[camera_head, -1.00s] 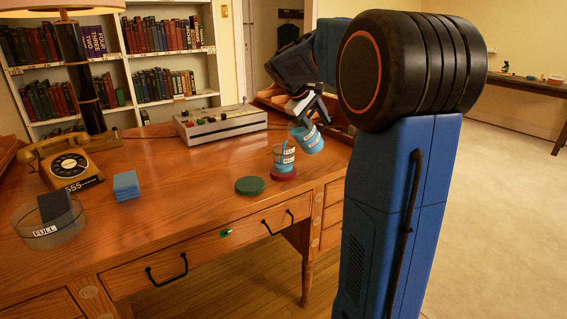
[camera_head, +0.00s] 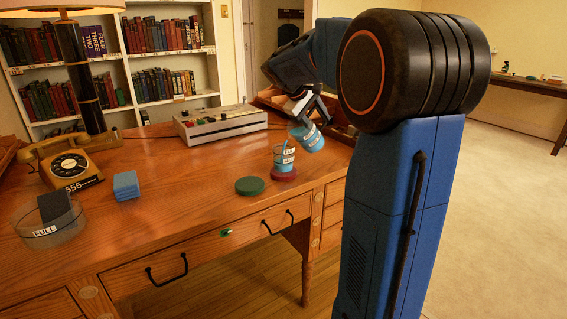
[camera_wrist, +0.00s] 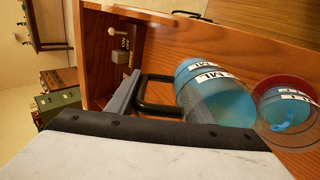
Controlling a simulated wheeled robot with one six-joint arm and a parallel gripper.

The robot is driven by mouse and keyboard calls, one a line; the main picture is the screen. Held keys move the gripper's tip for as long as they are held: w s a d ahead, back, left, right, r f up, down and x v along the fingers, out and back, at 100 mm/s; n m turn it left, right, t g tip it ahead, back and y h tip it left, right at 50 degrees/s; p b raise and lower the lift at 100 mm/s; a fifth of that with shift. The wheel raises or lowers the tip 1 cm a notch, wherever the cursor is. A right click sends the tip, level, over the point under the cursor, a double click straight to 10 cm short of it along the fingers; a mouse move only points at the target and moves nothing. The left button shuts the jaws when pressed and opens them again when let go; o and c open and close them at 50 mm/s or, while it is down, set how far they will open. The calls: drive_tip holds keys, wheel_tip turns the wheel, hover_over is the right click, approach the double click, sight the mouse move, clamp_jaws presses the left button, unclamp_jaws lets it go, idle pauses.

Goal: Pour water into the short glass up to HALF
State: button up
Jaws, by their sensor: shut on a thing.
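My gripper (camera_head: 306,107) is shut on the dark handle (camera_wrist: 157,92) of a clear jug. The jug (camera_head: 308,138) holds blue water and is tilted, its mouth down to the left above the short glass. The short glass (camera_head: 284,159) stands upright on a dark red coaster (camera_head: 284,175). A thin blue stream runs from the jug into it. Blue water is in its lower part, around the lower label; the exact level is hard to read. The wrist view also shows the jug (camera_wrist: 215,95) beside the glass (camera_wrist: 287,112), with blue water in both.
A green coaster (camera_head: 250,185) lies left of the glass. The desk's front edge is close to the glass.

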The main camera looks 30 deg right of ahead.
drive_tip(key=shift+f, duration=0.2)
idle(4.8)
drive_tip(key=shift+d+f+y, duration=0.15)
drive_tip(key=shift+f+y, duration=0.35)
drive_tip(key=shift+y, duration=0.1)
wheel_tip(320, 180, down, 3)
drive_tip(key=shift+r+y, duration=0.2)
drive_tip(key=shift+y, duration=0.8)
drive_tip(key=shift+f+y, duration=0.25)
drive_tip(key=shift+y, duration=0.05)
